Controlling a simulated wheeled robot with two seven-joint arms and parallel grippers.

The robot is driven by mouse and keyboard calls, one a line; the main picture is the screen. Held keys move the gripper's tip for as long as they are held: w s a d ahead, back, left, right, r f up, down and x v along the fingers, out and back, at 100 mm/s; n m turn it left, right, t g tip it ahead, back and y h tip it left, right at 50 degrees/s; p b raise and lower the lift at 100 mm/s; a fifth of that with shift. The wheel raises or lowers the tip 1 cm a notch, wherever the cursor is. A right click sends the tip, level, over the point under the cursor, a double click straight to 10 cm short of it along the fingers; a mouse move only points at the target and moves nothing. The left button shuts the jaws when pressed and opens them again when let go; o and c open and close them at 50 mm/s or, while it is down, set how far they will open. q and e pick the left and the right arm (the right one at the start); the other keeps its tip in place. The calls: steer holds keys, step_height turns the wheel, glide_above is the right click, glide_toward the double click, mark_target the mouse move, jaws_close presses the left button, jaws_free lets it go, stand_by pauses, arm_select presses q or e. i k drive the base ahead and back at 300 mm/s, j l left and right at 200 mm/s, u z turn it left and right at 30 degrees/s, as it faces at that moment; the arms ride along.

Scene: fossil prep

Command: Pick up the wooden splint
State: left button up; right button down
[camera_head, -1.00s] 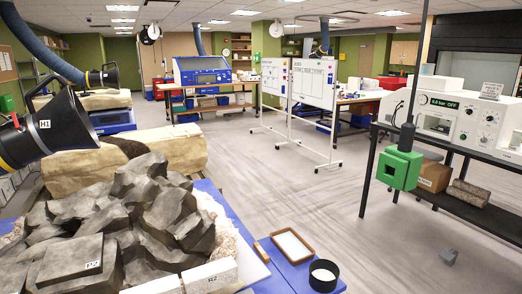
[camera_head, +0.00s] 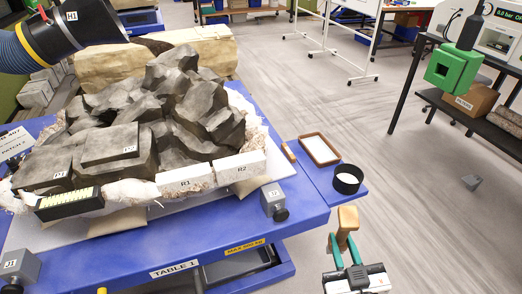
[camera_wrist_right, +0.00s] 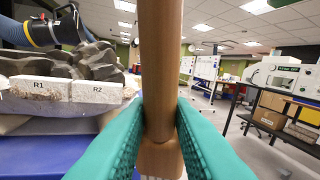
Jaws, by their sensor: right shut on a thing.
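My right gripper (camera_head: 345,252) has teal fingers and is shut on a wooden tool (camera_head: 348,218) with a pale, blocky top and a browner shaft, held upright in front of the table. In the right wrist view the gripper (camera_wrist_right: 160,125) clasps the round wooden shaft (camera_wrist_right: 160,60), whose top runs out of the picture. A small brown wooden strip (camera_head: 288,152), possibly the splint, lies on the blue side shelf left of the tray, apart from my gripper. My left gripper is not in view.
The blue table (camera_head: 225,225) carries grey rock (camera_head: 118,150) and white blocks R1 (camera_head: 184,182) and R2 (camera_head: 238,167). The side shelf holds a wood-rimmed tray (camera_head: 320,150) and a black round cup (camera_head: 348,180). A black hose nozzle (camera_head: 85,30) hangs upper left.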

mark_target(291, 158)
steer(key=i+l+u, duration=0.15)
steer(key=l+u, duration=0.15)
steer(key=l, duration=0.15)
steer(key=i+l+u, duration=0.15)
steer(key=l+u, duration=0.2)
steer(key=l, duration=0.15)
steer(key=l+u, duration=0.3)
steer(key=l, duration=0.2)
steer(key=l+u, duration=0.25)
steer(key=l, duration=3.2)
